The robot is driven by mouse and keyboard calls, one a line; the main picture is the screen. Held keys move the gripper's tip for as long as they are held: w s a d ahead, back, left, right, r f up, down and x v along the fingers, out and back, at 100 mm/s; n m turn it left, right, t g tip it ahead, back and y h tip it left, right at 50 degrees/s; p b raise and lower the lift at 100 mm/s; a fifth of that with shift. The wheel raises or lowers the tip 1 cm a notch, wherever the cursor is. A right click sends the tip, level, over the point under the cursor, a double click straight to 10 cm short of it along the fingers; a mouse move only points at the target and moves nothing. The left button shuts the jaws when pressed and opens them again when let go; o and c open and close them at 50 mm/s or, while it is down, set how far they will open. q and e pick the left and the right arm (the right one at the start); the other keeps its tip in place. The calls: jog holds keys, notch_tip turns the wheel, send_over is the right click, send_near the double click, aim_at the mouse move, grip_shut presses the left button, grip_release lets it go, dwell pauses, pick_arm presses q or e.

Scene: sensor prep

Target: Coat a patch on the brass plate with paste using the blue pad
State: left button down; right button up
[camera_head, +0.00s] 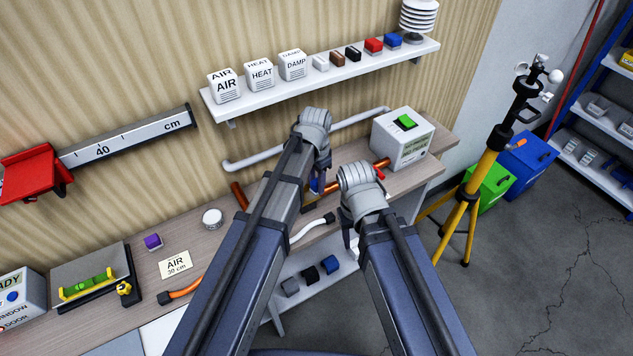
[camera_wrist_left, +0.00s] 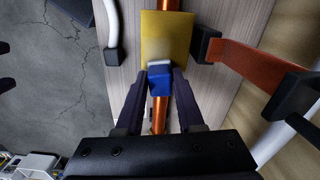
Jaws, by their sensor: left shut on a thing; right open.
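My left gripper (camera_wrist_left: 160,82) is shut on the blue pad (camera_wrist_left: 160,85), which sits between its two dark fingers in the left wrist view. The pad's far end looks paler. The yellow brass plate (camera_wrist_left: 168,30) lies just beyond the pad, at the top of that view; whether they touch I cannot tell. I see no clear paste patch on the plate. In the head view my left gripper (camera_head: 313,188) is over the bench, with a bit of blue at its tips. The plate is hidden there. My right gripper (camera_head: 350,235) is open and empty, to the right.
A copper-orange pipe (camera_wrist_left: 158,118) runs under the pad and plate. An orange strap-like piece with black ends (camera_wrist_left: 255,65) lies to their right. The bench (camera_head: 215,245) carries a white box with a green switch (camera_head: 404,140). A wall shelf (camera_head: 330,78) is behind.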

aim_at(305, 197)
pick_arm(q)
jog(key=shift+s+a, duration=0.55)
jog(key=shift+a, duration=0.25)
jog(key=shift+s+a, duration=0.55)
jog(key=shift+a, duration=0.2)
jog(key=shift+s, duration=0.1)
jog(key=shift+s+a, duration=0.5)
jog(key=shift+a, duration=0.2)
jog(key=shift+s+a, duration=0.5)
jog(key=shift+a, duration=0.2)
jog(key=shift+f, duration=0.1)
